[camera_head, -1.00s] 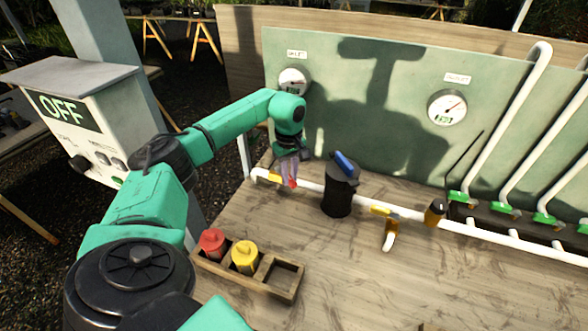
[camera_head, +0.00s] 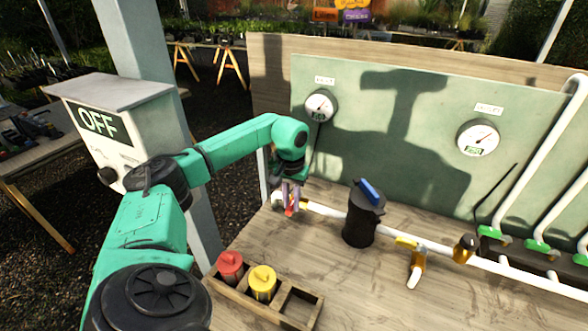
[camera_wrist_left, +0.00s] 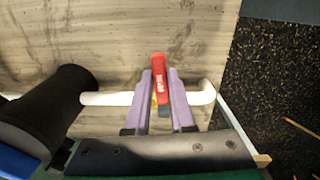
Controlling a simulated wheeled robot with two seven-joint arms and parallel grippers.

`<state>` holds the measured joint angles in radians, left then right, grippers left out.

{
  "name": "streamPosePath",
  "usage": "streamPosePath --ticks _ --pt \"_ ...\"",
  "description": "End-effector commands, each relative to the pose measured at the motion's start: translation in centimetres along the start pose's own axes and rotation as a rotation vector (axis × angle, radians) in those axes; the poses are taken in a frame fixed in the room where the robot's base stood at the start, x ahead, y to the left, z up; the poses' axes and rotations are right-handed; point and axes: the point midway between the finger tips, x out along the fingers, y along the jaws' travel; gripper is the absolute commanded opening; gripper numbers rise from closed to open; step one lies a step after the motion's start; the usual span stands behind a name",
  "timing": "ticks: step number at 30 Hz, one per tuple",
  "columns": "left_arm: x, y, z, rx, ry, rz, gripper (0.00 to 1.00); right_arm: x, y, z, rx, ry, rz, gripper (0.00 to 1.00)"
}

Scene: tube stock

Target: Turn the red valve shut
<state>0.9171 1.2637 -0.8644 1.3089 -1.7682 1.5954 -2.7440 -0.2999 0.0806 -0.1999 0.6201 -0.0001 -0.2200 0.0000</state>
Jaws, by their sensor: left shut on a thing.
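The red valve handle (camera_wrist_left: 159,72) sits between the two purple fingers of my left gripper (camera_wrist_left: 160,100) in the left wrist view. The fingers are shut on it. The handle lies across the white pipe (camera_wrist_left: 105,98), near the pipe's bent end. In the head view my left gripper (camera_head: 290,203) is low at the left end of the pipe, and a small red end (camera_head: 289,211) of the handle shows between the fingers. The rest of the valve is mostly hidden by the gripper. My right gripper is out of view.
A dark canister with a blue lever (camera_head: 360,222) stands on the pipe to the right. A yellow-handled valve (camera_head: 415,258) is beyond it. A wooden rack (camera_head: 258,308) holds red and yellow bottles. A green panel with gauges stands behind. An OFF box is left.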

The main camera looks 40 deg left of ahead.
Motion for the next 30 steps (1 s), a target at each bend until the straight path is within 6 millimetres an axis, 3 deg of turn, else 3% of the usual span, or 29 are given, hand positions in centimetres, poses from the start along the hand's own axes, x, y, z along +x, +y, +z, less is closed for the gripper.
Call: streamPosePath --ticks 22,23,25,30 --pt "-0.23 -0.46 -0.26 0.101 0.007 0.001 0.0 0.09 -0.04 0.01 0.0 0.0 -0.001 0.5" --pt "-0.23 -0.47 -0.26 0.101 0.007 0.0 0.26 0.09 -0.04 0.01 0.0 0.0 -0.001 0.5" --pt "-0.23 -0.46 -0.25 0.101 0.007 0.001 0.53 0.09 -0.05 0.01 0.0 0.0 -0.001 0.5" --pt "-0.12 -0.43 -0.18 0.101 0.004 0.0 0.53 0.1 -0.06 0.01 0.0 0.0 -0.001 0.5"
